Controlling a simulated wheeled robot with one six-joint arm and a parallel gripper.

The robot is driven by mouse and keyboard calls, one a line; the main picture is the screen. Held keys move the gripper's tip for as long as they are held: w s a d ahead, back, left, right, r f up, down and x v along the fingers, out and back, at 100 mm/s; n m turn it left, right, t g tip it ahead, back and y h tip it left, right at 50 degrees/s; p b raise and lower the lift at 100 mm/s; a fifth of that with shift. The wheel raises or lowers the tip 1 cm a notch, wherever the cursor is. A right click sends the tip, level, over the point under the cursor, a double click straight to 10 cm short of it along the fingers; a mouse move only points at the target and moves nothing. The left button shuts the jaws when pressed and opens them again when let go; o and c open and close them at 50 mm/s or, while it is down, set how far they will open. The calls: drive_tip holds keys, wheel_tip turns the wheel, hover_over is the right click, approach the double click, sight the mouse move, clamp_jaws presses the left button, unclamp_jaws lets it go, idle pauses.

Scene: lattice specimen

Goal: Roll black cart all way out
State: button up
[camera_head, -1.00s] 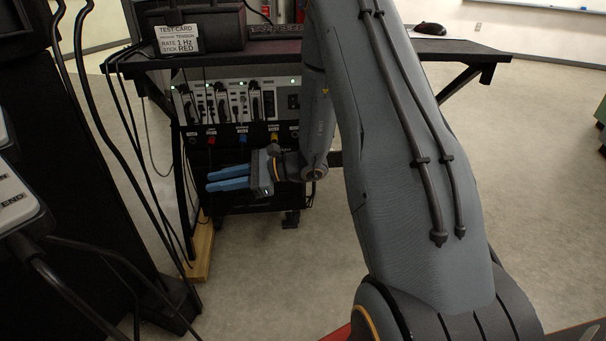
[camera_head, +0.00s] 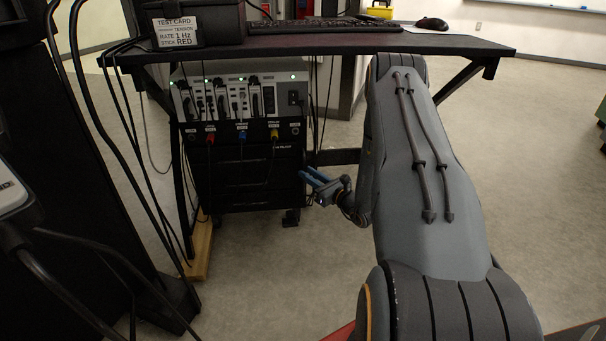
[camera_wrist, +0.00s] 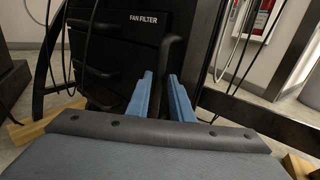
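The black cart (camera_head: 237,185) stands under the dark desk, with drawer fronts facing me and castors on the floor. It also shows in the wrist view (camera_wrist: 112,52), with a "FAN FILTER" label. My gripper (camera_head: 312,176) has blue fingers and is at the cart's right front edge. In the wrist view my gripper (camera_wrist: 160,78) has its fingers apart, pointing at the cart. A dark upright bar, seemingly a handle (camera_wrist: 171,52), shows at the gap between the fingertips. I cannot tell whether they touch it.
A grey instrument (camera_head: 240,98) with cables and coloured plugs sits on the cart. The desk (camera_head: 330,43) overhangs it. A wooden block (camera_head: 201,252) lies by the cart's left side. A black rack with hanging cables stands at left. The floor (camera_head: 265,280) in front of the cart is clear.

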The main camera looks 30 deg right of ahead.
drive_tip(key=shift+b+x, duration=0.45)
drive_tip(key=shift+x, duration=1.15)
drive_tip(key=shift+c, duration=0.3)
clamp_jaws()
drive_tip(key=shift+s, duration=0.15)
